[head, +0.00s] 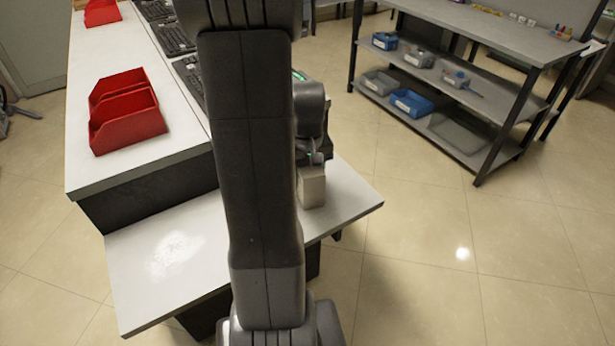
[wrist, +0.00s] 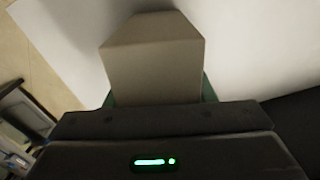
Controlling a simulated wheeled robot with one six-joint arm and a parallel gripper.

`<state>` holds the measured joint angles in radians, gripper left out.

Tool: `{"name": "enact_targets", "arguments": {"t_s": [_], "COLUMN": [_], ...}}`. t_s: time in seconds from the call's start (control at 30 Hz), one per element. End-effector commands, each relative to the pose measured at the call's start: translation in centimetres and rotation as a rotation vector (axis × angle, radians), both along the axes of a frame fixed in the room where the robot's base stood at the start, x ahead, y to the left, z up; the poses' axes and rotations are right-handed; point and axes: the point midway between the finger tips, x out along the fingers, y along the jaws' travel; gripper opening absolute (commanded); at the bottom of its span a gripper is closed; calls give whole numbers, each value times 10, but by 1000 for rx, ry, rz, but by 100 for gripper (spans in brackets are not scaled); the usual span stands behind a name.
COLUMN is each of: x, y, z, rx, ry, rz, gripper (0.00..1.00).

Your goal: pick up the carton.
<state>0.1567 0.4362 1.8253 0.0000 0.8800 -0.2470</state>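The carton (head: 312,187) is a plain grey-beige box on the low white table, just right of my arm in the head view. In the wrist view the carton (wrist: 153,65) fills the upper middle, with its top and one side showing. My gripper (head: 316,160) is right at the carton, partly hidden behind my arm. In the wrist view, green finger parts of my gripper (wrist: 158,98) show at both sides of the carton, close against its lower edges. The fingertips are hidden, so whether they press on it is unclear.
The low white table (head: 140,262) is bare at the left. A higher white counter (head: 95,175) holds red bins (head: 127,115) and black keyboards (head: 170,38). A grey rack (head: 500,38) with several blue and grey bins stands at the right, across open tiled floor.

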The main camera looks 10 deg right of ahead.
Motion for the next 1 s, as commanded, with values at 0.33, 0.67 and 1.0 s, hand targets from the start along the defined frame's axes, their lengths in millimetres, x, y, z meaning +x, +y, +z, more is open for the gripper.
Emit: {"name": "enact_targets", "arguments": {"t_s": [0.33,0.67,1.0], "x": [0,1,1], "y": [0,0,0], "z": [1,50,98], "rx": [0,-1,0], "ry": [-1,-7,-2], "rz": [0,0,0], "gripper": [28,28,28]}}
